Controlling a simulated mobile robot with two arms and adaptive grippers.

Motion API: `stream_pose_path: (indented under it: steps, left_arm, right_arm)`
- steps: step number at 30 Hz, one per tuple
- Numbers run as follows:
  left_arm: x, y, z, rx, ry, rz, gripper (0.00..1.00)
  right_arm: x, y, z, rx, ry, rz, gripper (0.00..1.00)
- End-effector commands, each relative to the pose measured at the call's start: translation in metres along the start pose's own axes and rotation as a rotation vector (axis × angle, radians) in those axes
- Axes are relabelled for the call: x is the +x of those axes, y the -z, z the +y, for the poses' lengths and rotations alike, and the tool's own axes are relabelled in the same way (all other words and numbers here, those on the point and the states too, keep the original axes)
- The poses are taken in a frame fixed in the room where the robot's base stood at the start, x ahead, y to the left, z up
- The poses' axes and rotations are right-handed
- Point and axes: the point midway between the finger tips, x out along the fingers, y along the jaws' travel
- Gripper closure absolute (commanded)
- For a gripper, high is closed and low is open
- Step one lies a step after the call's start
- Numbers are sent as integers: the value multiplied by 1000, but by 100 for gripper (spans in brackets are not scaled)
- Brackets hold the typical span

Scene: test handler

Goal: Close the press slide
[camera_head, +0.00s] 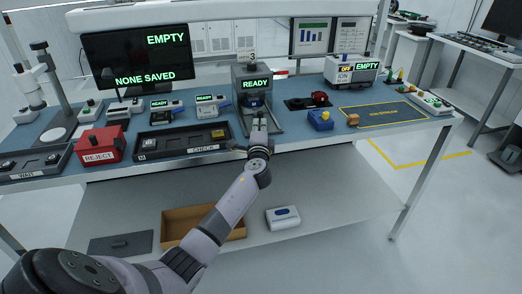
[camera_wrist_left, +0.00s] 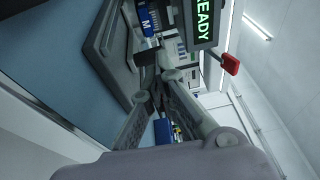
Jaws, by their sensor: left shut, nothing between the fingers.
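The press is a grey upright machine (camera_head: 240,74) with a green READY display, at the middle of the bench. Its grey base (camera_head: 274,124) reaches toward the front edge, and a blue part (camera_head: 254,102) sits within the frame. My left gripper (camera_head: 259,118) is over the front of this base, close to the slide area; it hides much of the slide. In the left wrist view the gripper (camera_wrist_left: 160,92) is shut and empty, with its tips by a dark part at the press front. I cannot tell whether they touch it. My right gripper is not in view.
A red-handled lever (camera_wrist_left: 230,63) sticks out of the press. To its left are the CHECK tray (camera_head: 184,142) and red REJECT box (camera_head: 99,146). The yellow-outlined mat (camera_head: 385,116) is mostly clear.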

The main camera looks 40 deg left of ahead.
Motion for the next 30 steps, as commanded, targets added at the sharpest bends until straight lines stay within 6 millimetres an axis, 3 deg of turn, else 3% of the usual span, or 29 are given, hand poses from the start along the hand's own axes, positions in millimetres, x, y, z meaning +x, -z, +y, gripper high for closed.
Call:
stream_pose_path:
  steps: [8, 16, 21, 30]
  left_arm:
    - [-23, -1, 1, 1, 0, 2, 100]
    - [-63, 0, 2, 0, 0, 3, 100]
    - [-87, -1, 2, 0, -1, 3, 100]
    - [-100, -1, 0, 0, 0, 1, 100]
  right_arm:
    - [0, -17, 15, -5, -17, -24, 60]
    - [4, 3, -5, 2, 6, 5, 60]
    - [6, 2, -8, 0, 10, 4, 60]
    - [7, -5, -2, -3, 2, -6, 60]
